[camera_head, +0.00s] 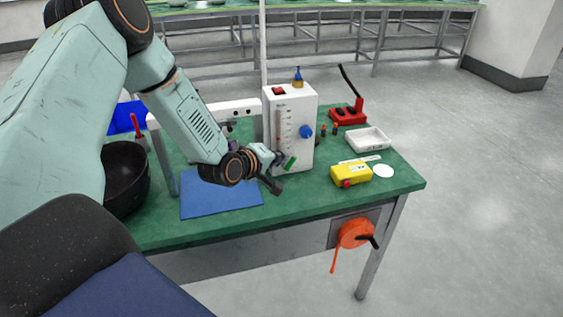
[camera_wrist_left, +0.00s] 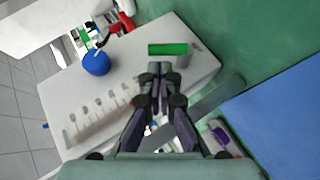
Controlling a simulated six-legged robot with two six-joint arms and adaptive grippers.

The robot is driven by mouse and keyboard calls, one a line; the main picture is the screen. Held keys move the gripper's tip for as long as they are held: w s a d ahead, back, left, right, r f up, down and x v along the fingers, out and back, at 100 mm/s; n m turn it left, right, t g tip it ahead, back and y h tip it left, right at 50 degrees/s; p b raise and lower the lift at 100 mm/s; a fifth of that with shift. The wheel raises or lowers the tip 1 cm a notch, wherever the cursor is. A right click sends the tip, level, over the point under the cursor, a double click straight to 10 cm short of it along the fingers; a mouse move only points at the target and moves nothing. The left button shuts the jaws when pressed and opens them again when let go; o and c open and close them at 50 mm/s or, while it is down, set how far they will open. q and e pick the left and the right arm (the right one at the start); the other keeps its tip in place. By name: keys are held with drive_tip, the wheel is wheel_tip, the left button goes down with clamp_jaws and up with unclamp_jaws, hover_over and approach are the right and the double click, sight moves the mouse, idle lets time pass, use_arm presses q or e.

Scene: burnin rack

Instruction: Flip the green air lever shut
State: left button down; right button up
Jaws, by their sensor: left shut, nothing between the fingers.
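The green air lever (camera_head: 289,163) is on the lower front of a white box (camera_head: 303,112). In the left wrist view the lever (camera_wrist_left: 168,49) is a short green bar lying crosswise just beyond my fingertips, with a small grey part beside it. My left gripper (camera_head: 275,186) is in front of the box's lower part, close to the lever. In the left wrist view its fingers (camera_wrist_left: 160,69) are together with nothing between them. I cannot tell whether they touch the lever. My right gripper is not in view.
The box also has a blue knob (camera_head: 306,132) and a scale. A blue mat (camera_head: 221,194) lies left of it on the green table. A yellow device (camera_head: 351,174), a white tray (camera_head: 369,139) and a red toggle tool (camera_head: 347,114) are to the right. An orange reel (camera_head: 355,233) hangs at the front.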

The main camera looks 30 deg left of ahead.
use_arm(q)
drive_tip(key=shift+w+d+f, duration=0.15)
drive_tip(key=shift+w+f, duration=0.05)
drive_tip(key=shift+d+r, duration=0.1)
drive_tip(key=shift+p, duration=0.35)
drive_tip(key=shift+w+g, duration=0.1)
drive_tip(key=shift+g, duration=0.2)
drive_tip(key=shift+d+r+p, duration=0.1)
drive_tip(key=shift+p, duration=0.35)
